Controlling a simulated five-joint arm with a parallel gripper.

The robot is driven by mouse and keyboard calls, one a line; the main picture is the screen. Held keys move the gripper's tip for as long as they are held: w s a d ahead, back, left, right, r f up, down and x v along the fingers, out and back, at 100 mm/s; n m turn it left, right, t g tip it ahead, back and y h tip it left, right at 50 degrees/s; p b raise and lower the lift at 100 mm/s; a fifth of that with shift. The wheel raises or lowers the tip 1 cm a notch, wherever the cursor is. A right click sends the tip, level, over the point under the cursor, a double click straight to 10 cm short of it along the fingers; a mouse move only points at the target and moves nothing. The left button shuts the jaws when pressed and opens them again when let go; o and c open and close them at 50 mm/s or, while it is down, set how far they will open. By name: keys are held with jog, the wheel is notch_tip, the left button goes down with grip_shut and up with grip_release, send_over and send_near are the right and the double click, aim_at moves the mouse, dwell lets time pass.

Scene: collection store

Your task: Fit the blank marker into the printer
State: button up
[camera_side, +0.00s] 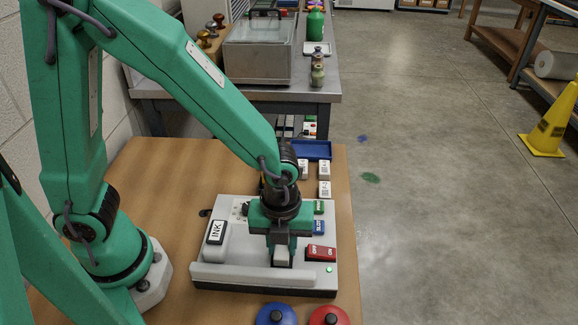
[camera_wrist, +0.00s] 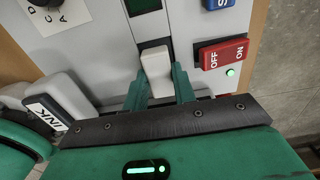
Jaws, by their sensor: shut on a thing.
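My gripper (camera_side: 281,258) is over the front middle of the grey printer (camera_side: 210,273). Its green fingers are shut on a small white block, the blank marker (camera_side: 282,256). In the wrist view the marker (camera_wrist: 155,60) sits between the fingertips (camera_wrist: 160,84), its plain pale face showing. A dark narrow gap in the printer's top shows along the marker's right side. The marker's lower end is hidden, so I cannot tell whether it is seated in the printer or just above it.
A raised INK cover (camera_side: 215,238) is at the printer's left. A red OFF/ON switch (camera_side: 321,253) and a lit green lamp (camera_side: 329,269) are at its right. Labelled white blocks (camera_side: 324,188) and a blue tray (camera_side: 312,149) lie behind. Blue (camera_side: 276,315) and red (camera_side: 329,317) round things stand in front.

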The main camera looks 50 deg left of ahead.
jog(key=shift+f, duration=0.45)
dwell(0.8)
jog(key=o, duration=1.1)
jog(key=shift+c, duration=0.2)
jog(key=shift+r, duration=0.1)
jog(key=shift+r, duration=3.8)
jog(key=shift+w+a+r+n, duration=0.1)
jog(key=shift+a+r+n, duration=0.25)
jog(key=shift+n, duration=0.15)
jog(key=s+a+r+n+t, duration=0.2)
jog(key=a+r+n, duration=0.4)
jog(key=n, duration=0.7)
jog(key=s+a+r+n+t, duration=0.2)
jog(key=a+r+n, duration=0.4)
jog(key=a+n, duration=0.4)
jog(key=n+t, duration=0.1)
jog(key=n, duration=0.2)
jog(key=shift+s+a+r+t, duration=0.15)
jog(key=shift+a+t, duration=0.15)
